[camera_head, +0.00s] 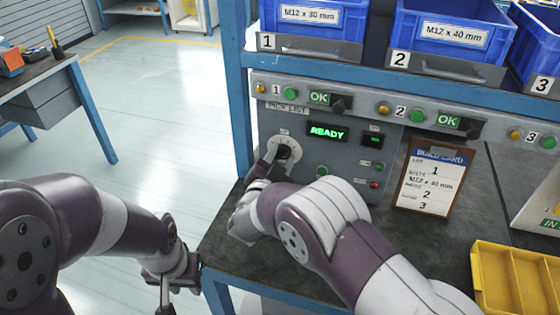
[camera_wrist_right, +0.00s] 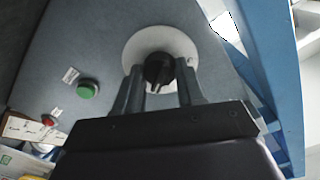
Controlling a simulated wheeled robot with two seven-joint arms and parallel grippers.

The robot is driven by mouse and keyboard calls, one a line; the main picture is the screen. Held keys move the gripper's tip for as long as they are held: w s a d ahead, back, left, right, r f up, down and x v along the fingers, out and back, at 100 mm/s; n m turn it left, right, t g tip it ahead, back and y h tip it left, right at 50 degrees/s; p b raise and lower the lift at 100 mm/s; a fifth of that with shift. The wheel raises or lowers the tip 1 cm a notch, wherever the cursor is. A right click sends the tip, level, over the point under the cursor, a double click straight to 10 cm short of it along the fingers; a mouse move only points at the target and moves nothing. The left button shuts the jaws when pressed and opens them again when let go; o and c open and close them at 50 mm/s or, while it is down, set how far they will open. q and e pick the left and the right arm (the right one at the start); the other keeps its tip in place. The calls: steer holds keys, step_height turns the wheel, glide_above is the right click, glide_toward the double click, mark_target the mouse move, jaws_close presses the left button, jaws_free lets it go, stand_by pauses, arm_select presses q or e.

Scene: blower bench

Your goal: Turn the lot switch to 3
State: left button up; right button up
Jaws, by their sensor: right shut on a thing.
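The lot switch (camera_head: 284,148) is a dark knob on a pale round dial, on the grey control panel (camera_head: 330,165). In the right wrist view the knob (camera_wrist_right: 159,70) sits between the two fingers of my right gripper (camera_wrist_right: 160,88), which is shut on it. The dial markings are too small or hidden to read, so I cannot tell the knob's setting. In the head view my right gripper (camera_head: 268,167) reaches the dial from below and partly hides it. My left gripper (camera_head: 165,292) hangs low at the left, away from the panel, cut by the picture's bottom edge.
The panel display (camera_head: 327,132) reads READY in green. A green button (camera_head: 379,167) and a red button (camera_head: 374,184) are right of the switch. A build card (camera_head: 431,182) leans beside the panel. Blue bins (camera_head: 452,36) stand above; a yellow tray (camera_head: 515,280) lies at lower right.

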steer(key=shift+f, duration=0.15)
stand_by(0.3)
steer(key=o, duration=1)
steer(key=shift+o, duration=0.2)
arm_select(q)
steer(key=shift+f, duration=0.1)
